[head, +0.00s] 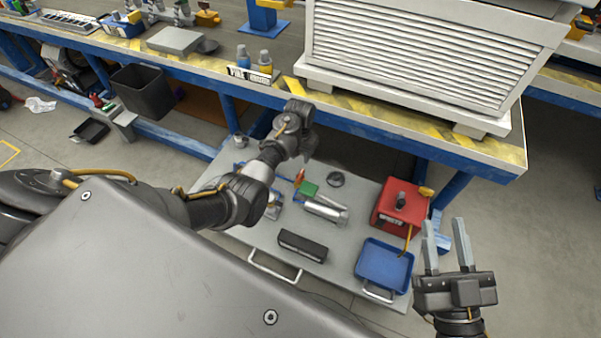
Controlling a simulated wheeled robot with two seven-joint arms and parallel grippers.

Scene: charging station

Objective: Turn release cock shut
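A grey cart carries a red box (395,215) with a black knob (402,199) on top, a yellow fitting (426,192) at its corner and a yellow hose. A small orange-red piece (299,176) stands beside a green block (308,189) and a silver cylinder (325,209). I cannot tell which part is the release cock. My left gripper (309,150) is over the back of the cart, above the orange-red piece; its fingers are too unclear to read. My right gripper (444,221) is open and empty, right of the cart, with its two fingers apart.
A blue tray (383,266), a black box (302,246) and a black ring (335,179) are on the cart (335,270). A blue-framed workbench (400,122) with a louvred grey unit (420,55) overhangs the cart's back. Floor is clear at the right.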

